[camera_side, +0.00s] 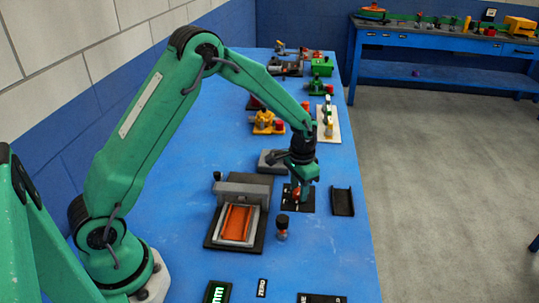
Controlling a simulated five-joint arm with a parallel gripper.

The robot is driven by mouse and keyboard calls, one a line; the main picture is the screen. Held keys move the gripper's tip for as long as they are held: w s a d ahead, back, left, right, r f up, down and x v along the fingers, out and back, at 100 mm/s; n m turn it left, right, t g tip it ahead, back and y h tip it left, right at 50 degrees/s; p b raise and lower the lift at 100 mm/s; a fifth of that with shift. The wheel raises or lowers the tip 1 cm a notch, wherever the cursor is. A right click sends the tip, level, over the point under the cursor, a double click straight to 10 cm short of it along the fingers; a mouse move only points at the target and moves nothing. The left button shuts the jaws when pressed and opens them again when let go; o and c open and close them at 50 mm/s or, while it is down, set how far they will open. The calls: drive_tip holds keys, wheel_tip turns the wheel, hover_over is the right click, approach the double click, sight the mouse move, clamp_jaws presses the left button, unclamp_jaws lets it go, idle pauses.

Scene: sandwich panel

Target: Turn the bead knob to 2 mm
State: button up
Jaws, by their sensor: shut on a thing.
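My gripper (301,187) points down over a small black plate (308,208) with white marks, right of the middle of the blue bench. It is shut on the bead knob (296,194), of which a small red part shows low between the jaws. The jaws hide most of the knob. The knob's pointer and the setting it stands at are too small to read.
A grey fixture with an orange panel (236,222) stands left of the gripper. A small dark-topped piece (282,228) stands in front, and a black tray (342,202) lies to the right. Label plates (262,288) lie near the front. Several coloured fixtures stand farther back.

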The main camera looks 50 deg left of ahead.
drive_tip(key=m, duration=0.5)
drive_tip(key=shift+m, duration=2.3)
drive_tip(key=o, duration=1)
drive_tip(key=shift+r, duration=0.1)
wheel_tip(320, 180, up, 7)
drive_tip(key=shift+f, duration=0.1)
drive_tip(key=shift+r, duration=0.45)
drive_tip(key=shift+r, duration=0.1)
